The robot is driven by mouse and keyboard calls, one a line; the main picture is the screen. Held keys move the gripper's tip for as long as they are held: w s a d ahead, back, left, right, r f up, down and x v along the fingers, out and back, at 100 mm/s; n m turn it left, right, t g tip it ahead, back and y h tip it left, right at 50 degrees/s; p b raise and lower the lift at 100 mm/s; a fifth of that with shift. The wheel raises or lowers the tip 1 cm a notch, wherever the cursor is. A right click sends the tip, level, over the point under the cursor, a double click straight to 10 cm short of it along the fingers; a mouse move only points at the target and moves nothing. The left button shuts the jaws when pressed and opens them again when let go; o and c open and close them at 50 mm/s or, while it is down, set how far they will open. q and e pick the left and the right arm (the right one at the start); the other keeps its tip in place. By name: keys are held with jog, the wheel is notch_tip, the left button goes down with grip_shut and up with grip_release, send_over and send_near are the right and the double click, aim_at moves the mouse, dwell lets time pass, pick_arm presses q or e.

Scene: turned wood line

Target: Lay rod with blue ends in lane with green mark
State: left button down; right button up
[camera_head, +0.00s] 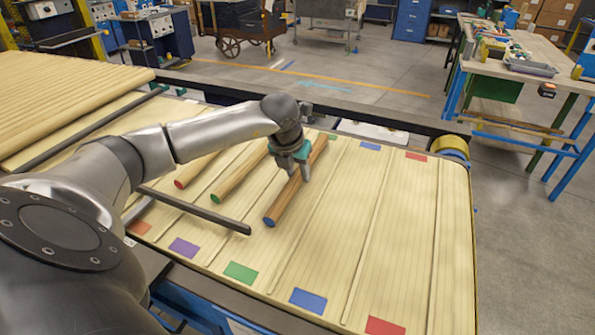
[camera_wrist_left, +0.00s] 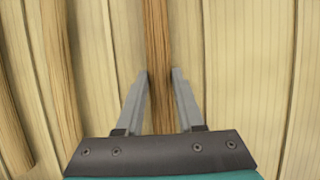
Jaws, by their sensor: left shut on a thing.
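The rod with blue ends (camera_head: 287,202) is a brown wooden rod with a blue near end. My left gripper (camera_head: 296,176) is shut on it near its middle. In the left wrist view the rod (camera_wrist_left: 158,45) runs between the two fingers (camera_wrist_left: 160,78). The rod lies along or just over the lane with the green mark (camera_head: 241,272), beyond that mark. Another green mark (camera_head: 332,137) shows at the lane's far end, beside the rod's far end. I cannot tell whether the rod touches the lane. My right gripper is not in view.
A rod with a green end (camera_head: 235,183) and a rod with a red end (camera_head: 193,172) lie to the left. A dark bar (camera_head: 195,208) crosses left of the held rod. The lanes with the blue mark (camera_head: 308,300) and red mark (camera_head: 385,326) are clear.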

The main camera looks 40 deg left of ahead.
pick_arm(q)
jog(key=c, duration=0.5)
grip_release()
jog(key=shift+f, duration=0.1)
jog(key=shift+r, duration=0.2)
jog(key=v, duration=1.2)
jog(key=shift+d, duration=0.1)
